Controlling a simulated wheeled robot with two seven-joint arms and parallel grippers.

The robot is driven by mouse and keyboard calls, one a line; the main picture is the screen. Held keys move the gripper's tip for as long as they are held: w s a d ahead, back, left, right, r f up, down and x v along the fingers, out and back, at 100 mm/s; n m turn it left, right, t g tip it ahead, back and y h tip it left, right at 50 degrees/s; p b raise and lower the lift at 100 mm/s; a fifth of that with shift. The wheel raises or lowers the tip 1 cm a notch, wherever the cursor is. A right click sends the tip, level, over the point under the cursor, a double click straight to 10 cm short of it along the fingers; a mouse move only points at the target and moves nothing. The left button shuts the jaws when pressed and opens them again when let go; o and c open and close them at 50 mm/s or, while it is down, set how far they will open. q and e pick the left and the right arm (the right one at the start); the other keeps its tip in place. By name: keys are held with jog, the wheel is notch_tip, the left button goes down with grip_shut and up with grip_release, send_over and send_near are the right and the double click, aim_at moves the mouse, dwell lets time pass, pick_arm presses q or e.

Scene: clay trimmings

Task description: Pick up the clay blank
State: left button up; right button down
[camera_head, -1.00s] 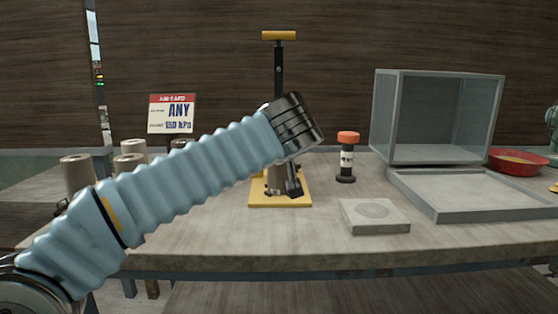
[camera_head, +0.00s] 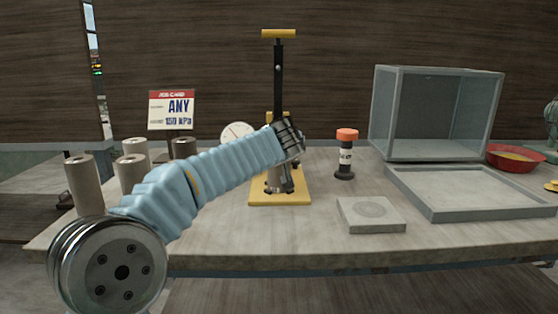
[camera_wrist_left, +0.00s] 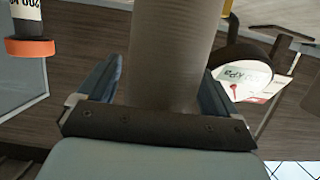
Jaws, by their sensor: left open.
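Several grey-brown upright cylinders (camera_head: 84,185) that look like clay stand at the left of the table in the head view. In the left wrist view, a grey-brown cylinder (camera_wrist_left: 168,40) of the same look is between the fingers of my left gripper (camera_wrist_left: 162,68). The gripper is open, with a finger on each side of it; contact cannot be told. In the head view my left arm reaches in front of the yellow-based pump, and its fingers are hidden. I cannot tell which cylinder is between them. My right gripper is not in view.
The pump (camera_head: 278,70) has a yellow handle, with a round gauge (camera_head: 237,132) beside it. The front middle is clear.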

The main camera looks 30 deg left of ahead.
pick_arm(q)
jog(key=shift+c, duration=0.2)
jog(key=c, duration=1.5)
jog(key=shift+r, duration=0.15)
